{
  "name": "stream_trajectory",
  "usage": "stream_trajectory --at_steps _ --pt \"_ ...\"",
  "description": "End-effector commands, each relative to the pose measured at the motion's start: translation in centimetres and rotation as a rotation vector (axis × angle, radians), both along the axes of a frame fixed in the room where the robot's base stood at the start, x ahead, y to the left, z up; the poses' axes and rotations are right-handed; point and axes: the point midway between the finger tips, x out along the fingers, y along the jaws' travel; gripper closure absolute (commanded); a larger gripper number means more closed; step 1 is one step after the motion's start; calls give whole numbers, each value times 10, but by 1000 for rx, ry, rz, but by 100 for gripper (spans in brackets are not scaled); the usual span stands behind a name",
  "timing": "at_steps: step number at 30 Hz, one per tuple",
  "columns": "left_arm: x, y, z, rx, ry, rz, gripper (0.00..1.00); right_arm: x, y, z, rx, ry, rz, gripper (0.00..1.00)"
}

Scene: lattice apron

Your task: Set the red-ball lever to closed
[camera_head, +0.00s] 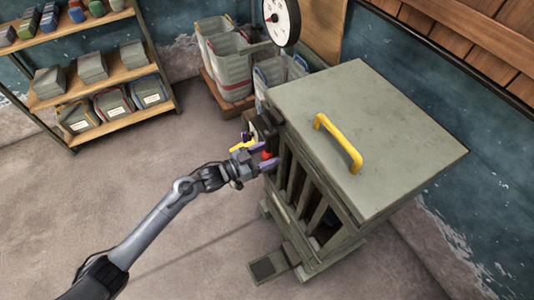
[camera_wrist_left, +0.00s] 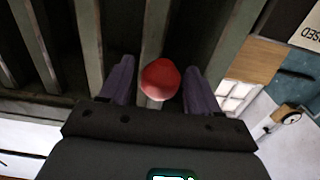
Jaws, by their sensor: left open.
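The red ball of the lever (camera_head: 268,155) shows at the left side of the grey-green slatted cabinet (camera_head: 372,120), partly hidden by my left gripper (camera_head: 258,154). In the left wrist view the red ball (camera_wrist_left: 160,79) sits between the two purple fingers of my left gripper (camera_wrist_left: 160,85). The fingers are open, one on each side of the ball, with a gap visible at the left finger; I cannot tell whether the right finger touches it. The lever's arm is mostly hidden. A sign (camera_wrist_left: 310,35) ending in "SED" shows at the upper right. My right gripper is not in view.
A yellow handle (camera_head: 337,143) stands up from the cabinet top. A foot pedal (camera_head: 268,267) sticks out low in front. Grey bins (camera_head: 230,65) stand behind the cabinet, below a round gauge (camera_head: 281,20). A shelf (camera_head: 105,78) stands at upper left. The floor between is clear.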

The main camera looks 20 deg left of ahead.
Motion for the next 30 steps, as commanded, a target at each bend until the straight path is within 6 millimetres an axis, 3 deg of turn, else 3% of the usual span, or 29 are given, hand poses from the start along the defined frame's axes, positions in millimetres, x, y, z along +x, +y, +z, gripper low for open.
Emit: stream_trajectory --at_steps 2,14,30 --pt "0 0 0 0 0 0 39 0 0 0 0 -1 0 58" --pt "0 0 1 -1 -2 0 100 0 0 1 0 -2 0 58" --pt "7 8 4 72 -73 0 100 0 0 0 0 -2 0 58"
